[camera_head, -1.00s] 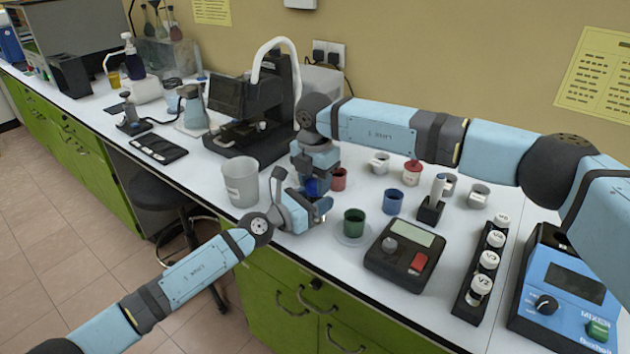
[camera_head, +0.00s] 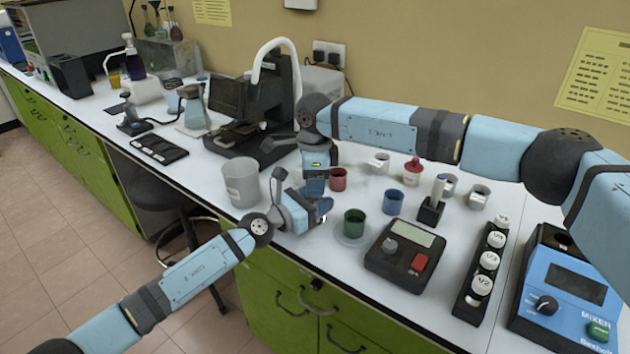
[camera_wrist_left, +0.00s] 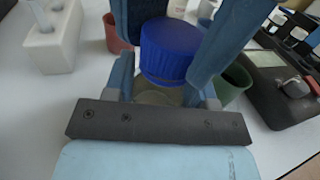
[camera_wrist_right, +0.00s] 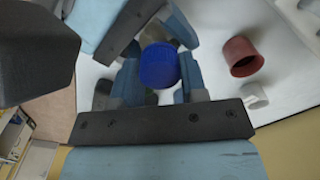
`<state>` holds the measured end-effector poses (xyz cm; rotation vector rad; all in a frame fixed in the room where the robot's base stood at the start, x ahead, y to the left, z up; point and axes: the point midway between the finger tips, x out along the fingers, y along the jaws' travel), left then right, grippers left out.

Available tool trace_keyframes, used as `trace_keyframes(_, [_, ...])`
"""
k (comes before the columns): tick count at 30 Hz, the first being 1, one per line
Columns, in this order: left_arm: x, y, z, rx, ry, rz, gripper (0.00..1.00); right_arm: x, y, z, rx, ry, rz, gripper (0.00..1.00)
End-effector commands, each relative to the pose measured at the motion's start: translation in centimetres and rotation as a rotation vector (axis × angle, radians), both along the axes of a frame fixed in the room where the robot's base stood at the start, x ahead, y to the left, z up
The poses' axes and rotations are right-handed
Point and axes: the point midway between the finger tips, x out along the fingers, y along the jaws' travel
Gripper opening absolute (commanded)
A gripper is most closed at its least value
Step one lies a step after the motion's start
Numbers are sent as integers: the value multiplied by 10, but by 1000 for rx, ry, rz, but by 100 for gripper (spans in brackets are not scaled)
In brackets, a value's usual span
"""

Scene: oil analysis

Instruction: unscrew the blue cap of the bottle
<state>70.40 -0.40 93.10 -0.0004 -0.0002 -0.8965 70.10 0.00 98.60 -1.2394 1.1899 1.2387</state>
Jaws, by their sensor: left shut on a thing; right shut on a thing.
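The blue cap (camera_wrist_left: 170,50) sits at the top of the pale bottle (camera_wrist_left: 155,95), directly above its body in the left wrist view. I cannot tell how far its thread is turned. My left gripper (camera_wrist_left: 168,95) is shut on the bottle below the cap. My right gripper (camera_wrist_right: 160,80) comes down from above and is shut on the cap, which also shows between its fingers in the right wrist view (camera_wrist_right: 158,66). In the head view both grippers meet beside the counter's front edge, and they hide the bottle and most of the cap.
A large grey beaker (camera_head: 240,182) stands close left of the grippers. A red cup (camera_head: 338,180), green cup (camera_head: 354,222) and blue cup (camera_head: 393,203) stand close right. A black scale (camera_head: 405,255) lies further right. A microscope-like device (camera_head: 255,110) stands behind.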

Motion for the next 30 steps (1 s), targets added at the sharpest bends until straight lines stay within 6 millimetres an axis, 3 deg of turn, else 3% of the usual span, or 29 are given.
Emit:
trace_keyframes(15, [0,0,-1,0,1,0,0,-1,0,1,1,2,1176,11])
trace_keyframes(21, [0,0,-1,0,1,0,0,-1,0,1,1,2,1564,11])
trace_keyframes(25, [0,0,-1,0,1,1,0,-1,0,1,1,2,1695,11])
trace_keyframes(30, [0,0,-1,0,1,1,0,-1,0,1,1,2,1692,11])
